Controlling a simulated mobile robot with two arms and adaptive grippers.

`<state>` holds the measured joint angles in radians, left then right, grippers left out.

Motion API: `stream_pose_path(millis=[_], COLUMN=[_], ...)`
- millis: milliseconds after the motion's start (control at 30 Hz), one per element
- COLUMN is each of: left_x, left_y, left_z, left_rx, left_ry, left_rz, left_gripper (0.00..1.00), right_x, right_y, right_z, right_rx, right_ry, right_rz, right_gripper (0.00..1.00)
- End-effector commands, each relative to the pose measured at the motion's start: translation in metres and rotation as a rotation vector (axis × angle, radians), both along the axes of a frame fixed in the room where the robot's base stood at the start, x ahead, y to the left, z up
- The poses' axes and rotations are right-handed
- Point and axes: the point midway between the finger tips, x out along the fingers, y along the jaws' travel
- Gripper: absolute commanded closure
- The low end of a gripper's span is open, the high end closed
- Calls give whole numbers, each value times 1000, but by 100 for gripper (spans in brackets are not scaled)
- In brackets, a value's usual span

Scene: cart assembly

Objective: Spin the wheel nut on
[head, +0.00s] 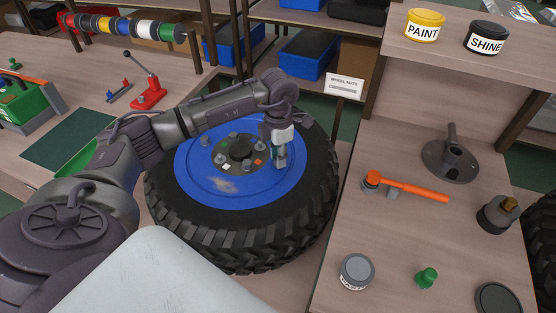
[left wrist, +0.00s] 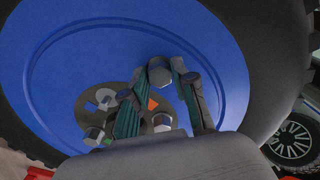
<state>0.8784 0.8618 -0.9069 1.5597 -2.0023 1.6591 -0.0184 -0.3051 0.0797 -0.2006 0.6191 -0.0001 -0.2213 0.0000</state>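The wheel has a black treaded tyre (head: 240,235) and a blue rim (head: 200,185). Its dark hub (head: 238,150) carries several grey nuts or studs and small orange, white and green marks. My left gripper (head: 280,163) is over the right part of the blue rim, to the right of the hub. In the left wrist view a grey hex wheel nut (left wrist: 158,72) sits between the tips of the left gripper (left wrist: 158,80), which look closed on it. The hub (left wrist: 130,108) shows partly behind the fingers. My right gripper is not in view.
The right bench holds an orange-handled tool (head: 410,188), a grey round stand (head: 450,160), a grey tin (head: 357,271) and a green piece (head: 427,277). A "WHEEL NUTS" sign (head: 344,86) stands behind the wheel near blue bins (head: 308,55). A red lever tool (head: 149,95) stands on the left bench.

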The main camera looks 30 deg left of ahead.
Motion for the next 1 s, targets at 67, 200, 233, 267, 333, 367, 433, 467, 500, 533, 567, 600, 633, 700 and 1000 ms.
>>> stream_pose_path(millis=[67, 200, 233, 267, 333, 367, 433, 467, 500, 533, 567, 600, 633, 700, 1000], left_x=[0, 0, 0, 0, 0, 0, 0, 0, 0, 0, 0, 0, 0, 0, -3], left_y=[0, 0, 0, 0, 0, 0, 0, 0, 0, 0, 0, 0, 0, 0, -7], left_z=[0, 5, 7, 10, 18, 22, 31, 35, 38, 41, 42, 43, 43, 42, 45], left_rx=[0, -1, -1, -1, 0, -1, -1, 0, 1, 1, 1, 1, 1, 1, -2], left_ry=[0, -1, -1, -2, -2, -2, -1, -1, -1, -1, -1, -1, 1, 1, -3], left_rz=[0, 0, 0, 0, -1, -1, -1, -1, 0, 0, 0, 0, 0, 0, -84], left_gripper=[100, 100, 100, 100, 100, 100, 100, 100, 100, 100, 100, 100, 100, 100, 100], right_x=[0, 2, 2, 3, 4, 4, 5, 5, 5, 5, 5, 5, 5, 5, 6], right_y=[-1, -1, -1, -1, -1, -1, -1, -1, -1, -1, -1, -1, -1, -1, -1], right_z=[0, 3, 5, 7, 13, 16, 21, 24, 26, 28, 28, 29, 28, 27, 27], right_rx=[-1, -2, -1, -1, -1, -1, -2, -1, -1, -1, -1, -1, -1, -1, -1], right_ry=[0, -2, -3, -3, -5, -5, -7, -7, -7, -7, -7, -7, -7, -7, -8], right_rz=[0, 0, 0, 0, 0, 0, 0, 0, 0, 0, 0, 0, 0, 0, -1], right_gripper=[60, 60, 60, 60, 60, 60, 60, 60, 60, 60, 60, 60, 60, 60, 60])
